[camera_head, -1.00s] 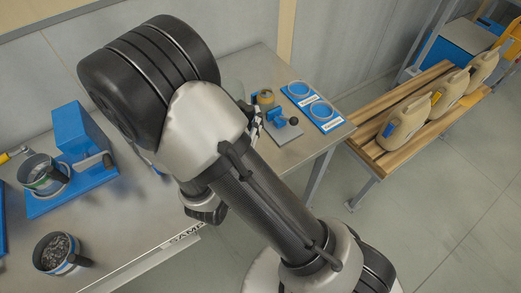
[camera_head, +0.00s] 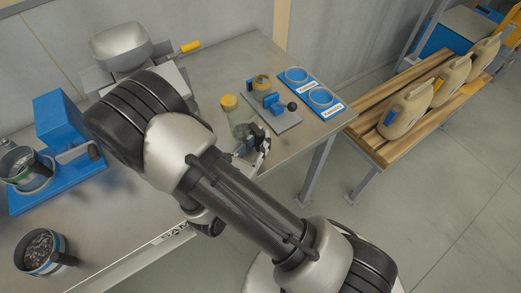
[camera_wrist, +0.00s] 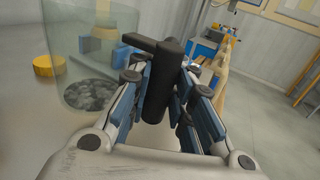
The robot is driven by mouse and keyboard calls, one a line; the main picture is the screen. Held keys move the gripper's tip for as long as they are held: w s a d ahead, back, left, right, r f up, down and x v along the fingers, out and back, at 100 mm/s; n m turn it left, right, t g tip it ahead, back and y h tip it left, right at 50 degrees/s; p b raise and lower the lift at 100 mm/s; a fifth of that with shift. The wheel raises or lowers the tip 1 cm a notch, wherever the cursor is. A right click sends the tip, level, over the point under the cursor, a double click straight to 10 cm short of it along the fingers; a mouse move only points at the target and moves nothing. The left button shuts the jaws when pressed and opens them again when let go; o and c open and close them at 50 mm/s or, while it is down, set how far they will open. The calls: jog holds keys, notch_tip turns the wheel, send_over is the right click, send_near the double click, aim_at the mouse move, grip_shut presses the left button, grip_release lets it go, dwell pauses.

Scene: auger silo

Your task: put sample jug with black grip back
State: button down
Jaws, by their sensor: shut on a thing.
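My gripper (camera_wrist: 160,95) is shut on the upright black grip (camera_wrist: 162,88) of a clear sample jug (camera_wrist: 72,60). The jug hangs to the left of the fingers in the wrist view, with dark grey grains in its bottom. In the head view the clear jug (camera_head: 241,126) shows faintly over the bench, just beyond my gripper (camera_head: 258,150). I cannot tell whether it touches the bench top. Two blue pads with pale rings, one farther back (camera_head: 297,76) and one nearer (camera_head: 324,97), lie at the bench's right end.
A grey plate with a blue clamp (camera_head: 272,103) and black knob stands between the jug and the pads. A yellow disc (camera_head: 228,102) is behind the jug. A metal pan (camera_head: 121,44), a blue device (camera_head: 65,122) and a grain-filled cup (camera_head: 43,252) stand left. Jerrycans (camera_head: 408,111) occupy a wooden bench.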

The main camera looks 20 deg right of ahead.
jog(key=shift+f+b, duration=0.7)
jog(key=shift+f, duration=1.4)
jog(key=shift+f, duration=0.15)
jog(key=c, duration=1.4)
grip_release()
jog(key=shift+c, duration=0.2)
